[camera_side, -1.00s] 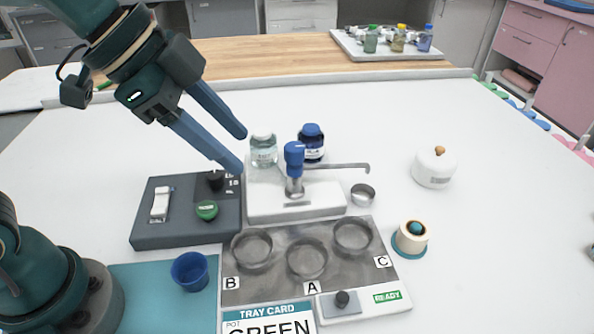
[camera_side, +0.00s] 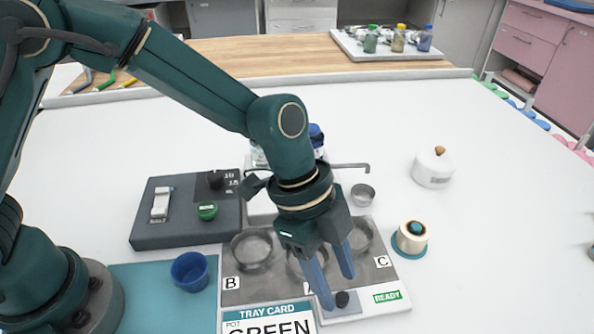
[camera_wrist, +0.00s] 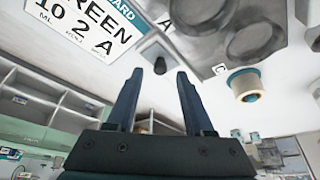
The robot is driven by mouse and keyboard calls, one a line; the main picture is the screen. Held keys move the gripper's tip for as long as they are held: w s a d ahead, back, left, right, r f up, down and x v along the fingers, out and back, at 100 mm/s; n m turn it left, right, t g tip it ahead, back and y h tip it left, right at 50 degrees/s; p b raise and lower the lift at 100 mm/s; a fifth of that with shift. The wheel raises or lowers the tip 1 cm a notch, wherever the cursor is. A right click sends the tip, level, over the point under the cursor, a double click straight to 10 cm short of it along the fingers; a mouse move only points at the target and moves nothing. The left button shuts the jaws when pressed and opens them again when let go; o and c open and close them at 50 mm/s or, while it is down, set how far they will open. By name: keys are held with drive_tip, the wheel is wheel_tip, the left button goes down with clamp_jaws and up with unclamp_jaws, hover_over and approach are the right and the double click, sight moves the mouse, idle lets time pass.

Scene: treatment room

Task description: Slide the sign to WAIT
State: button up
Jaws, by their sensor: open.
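The sliding sign is a white strip (camera_side: 362,309) at the front edge of the metal tray. Its grey plate carries a black knob (camera_side: 342,298), and a green READY label (camera_side: 388,296) shows to the right of the knob. No WAIT word is visible. My gripper (camera_side: 338,290) is open and points down over the sign, its fingertips close to the knob. In the wrist view the knob (camera_wrist: 160,66) appears in the gap between the two fingers of my gripper (camera_wrist: 159,72). I cannot tell whether either finger touches it.
The metal tray (camera_side: 290,291) has round wells, partly hidden by my arm. A tray card (camera_side: 268,312) lies to the left of the sign. A blue cup (camera_side: 190,271), a dark control box (camera_side: 180,235), a cream holder (camera_side: 411,237) and a white pot (camera_side: 434,168) stand around.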

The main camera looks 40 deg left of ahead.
drive_tip(key=shift+x, duration=0.95)
clamp_jaws()
drive_tip(key=shift+r, duration=0.1)
idle(0.6)
